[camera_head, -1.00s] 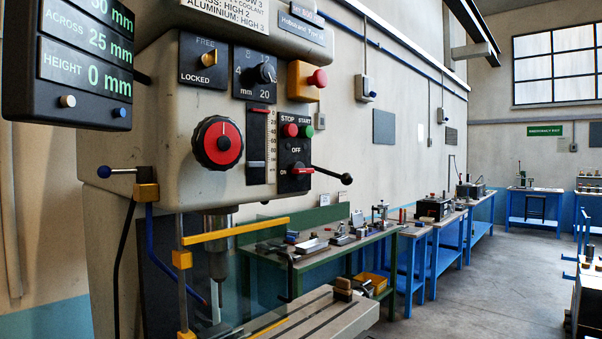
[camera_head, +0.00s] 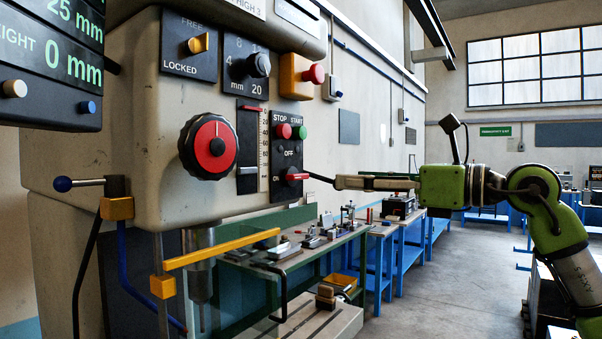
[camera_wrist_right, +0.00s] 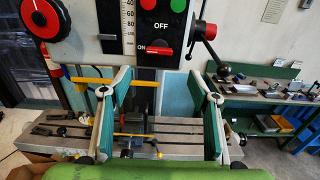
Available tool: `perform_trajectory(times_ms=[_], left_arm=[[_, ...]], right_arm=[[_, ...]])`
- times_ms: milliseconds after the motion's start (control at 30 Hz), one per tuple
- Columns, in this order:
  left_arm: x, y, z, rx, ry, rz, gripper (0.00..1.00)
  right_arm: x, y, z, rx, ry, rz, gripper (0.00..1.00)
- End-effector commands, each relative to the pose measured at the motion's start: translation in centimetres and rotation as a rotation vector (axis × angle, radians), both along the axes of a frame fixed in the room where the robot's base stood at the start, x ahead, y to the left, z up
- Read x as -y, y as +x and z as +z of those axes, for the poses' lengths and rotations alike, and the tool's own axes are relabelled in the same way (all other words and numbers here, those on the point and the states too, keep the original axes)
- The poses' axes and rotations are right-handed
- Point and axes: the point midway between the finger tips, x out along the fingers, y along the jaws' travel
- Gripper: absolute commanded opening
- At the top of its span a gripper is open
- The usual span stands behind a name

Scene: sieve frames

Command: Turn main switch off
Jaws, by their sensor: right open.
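The main switch is a red lever (camera_head: 296,176) low on the black STOP/START panel (camera_head: 288,152) of the drilling machine. It lies about level beside the ON mark, below OFF, and also shows in the right wrist view (camera_wrist_right: 165,45). My right gripper (camera_head: 340,182) reaches in from the right in the head view, pointing at the panel, with a gap to the lever. In the right wrist view, its two green-backed fingers (camera_wrist_right: 160,76) are spread and empty, with the lever above and between them. My left gripper is not in view.
A black-ended handle (camera_wrist_right: 210,31) sticks out right of the panel, close to my gripper's line. A red dial (camera_head: 209,147) and yellow guard bar (camera_head: 221,249) are left of and below the panel.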

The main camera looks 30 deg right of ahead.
Motion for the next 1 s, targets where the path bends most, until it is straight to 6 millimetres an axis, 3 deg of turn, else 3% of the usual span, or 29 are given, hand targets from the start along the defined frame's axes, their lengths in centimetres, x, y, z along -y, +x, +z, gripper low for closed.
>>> perform_trajectory(times_ms=[33, 200, 600, 1000], left_arm=[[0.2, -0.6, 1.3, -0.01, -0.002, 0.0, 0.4], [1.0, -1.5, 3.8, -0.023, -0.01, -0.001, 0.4], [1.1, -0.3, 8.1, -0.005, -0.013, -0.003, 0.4], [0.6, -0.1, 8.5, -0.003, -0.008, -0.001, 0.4]], right_arm=[[-0.4, 0.9, 0.6, -0.003, 0.001, 0.003, 0.56], [-1.7, 3.9, 0.8, -0.003, 0.004, 0.006, 0.56], [-4.2, 10.1, 0.4, 0.0, 0.009, 0.005, 0.56], [-4.6, 11.2, 0.0, 0.0, 0.004, 0.003, 0.56]])
